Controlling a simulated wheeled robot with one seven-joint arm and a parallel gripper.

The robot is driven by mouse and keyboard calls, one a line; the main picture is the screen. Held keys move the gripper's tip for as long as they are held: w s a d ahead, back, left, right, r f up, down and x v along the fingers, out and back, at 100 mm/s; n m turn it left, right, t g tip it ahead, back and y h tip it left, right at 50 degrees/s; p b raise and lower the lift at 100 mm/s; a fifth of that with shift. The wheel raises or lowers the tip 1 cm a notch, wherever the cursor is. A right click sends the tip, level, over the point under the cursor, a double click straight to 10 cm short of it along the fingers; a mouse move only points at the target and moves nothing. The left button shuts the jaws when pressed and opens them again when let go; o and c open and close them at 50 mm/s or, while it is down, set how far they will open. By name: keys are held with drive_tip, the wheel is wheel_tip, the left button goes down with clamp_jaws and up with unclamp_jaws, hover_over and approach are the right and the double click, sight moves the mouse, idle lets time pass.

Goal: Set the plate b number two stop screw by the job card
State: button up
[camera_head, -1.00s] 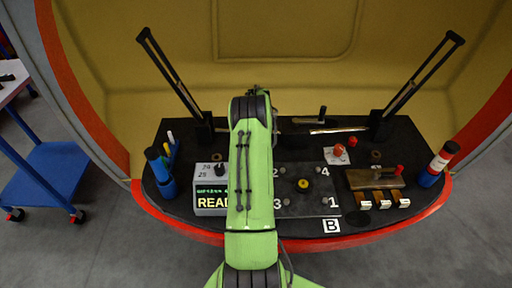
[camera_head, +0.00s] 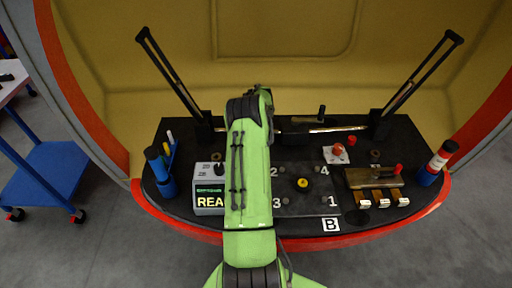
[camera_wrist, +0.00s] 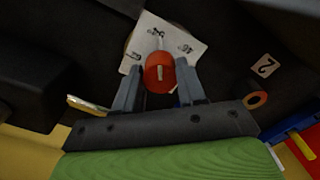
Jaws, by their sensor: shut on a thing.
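In the wrist view my gripper (camera_wrist: 158,84) is shut on a red knob (camera_wrist: 160,72) with a pale mark on its face. A white card with printed numbers (camera_wrist: 188,45) lies behind the knob, tilted in this view. In the head view my green arm hides the gripper. Plate B (camera_head: 295,205) is dark, with corners numbered 1 to 4 and a yellow knob (camera_head: 303,184) near its middle. The B label (camera_head: 331,225) is at its front edge. Small grey screws show near the numbers. I cannot make out a job card.
A grey display box (camera_head: 209,202) stands left, its text partly covered by my arm. Blue holders (camera_head: 168,186) are at the far left. A brown block (camera_head: 372,180) with tagged pieces and a red-tipped bottle (camera_head: 437,163) are right. A number 2 tag (camera_wrist: 263,66) shows in the wrist view.

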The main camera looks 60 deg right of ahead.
drive_tip(key=shift+n, duration=0.6)
drive_tip(key=o, duration=1.1)
drive_tip(key=shift+r, duration=0.15)
wheel_tip(320, 180, up, 16)
drive_tip(key=p, duration=0.4)
drive_tip(key=shift+f, duration=0.2)
